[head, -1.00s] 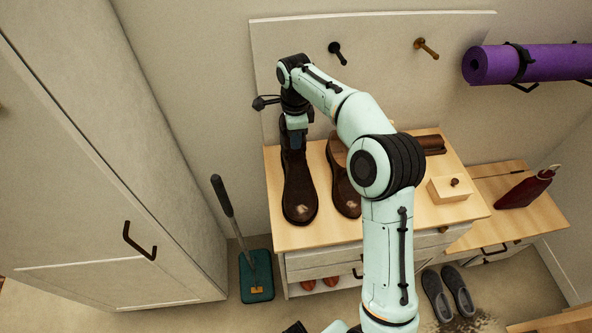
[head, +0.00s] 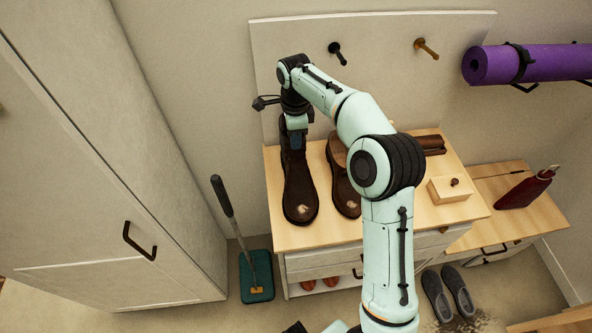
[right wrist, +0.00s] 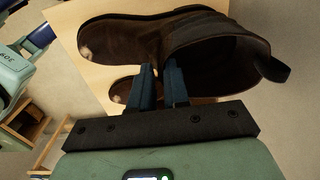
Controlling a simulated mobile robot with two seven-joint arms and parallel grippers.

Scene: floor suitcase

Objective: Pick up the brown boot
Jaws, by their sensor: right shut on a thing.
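A dark brown boot (head: 298,186) with a pale scuff on its toe stands on the left of the wooden cabinet top. My right gripper (head: 296,138) is at the boot's upper shaft, shut on it. In the right wrist view the blue fingers (right wrist: 161,84) meet the shaft wall of the boot (right wrist: 130,38), and its opening faces right. A second brown boot or shoe (head: 343,187) stands to the right, partly hidden by my arm. My left gripper is not in view.
A small wooden box (head: 450,189) and a brown brush-like item (head: 431,144) lie on the cabinet top (head: 440,216). A purple mat (head: 555,63) hangs at right. A tall wardrobe (head: 110,200) fills the left.

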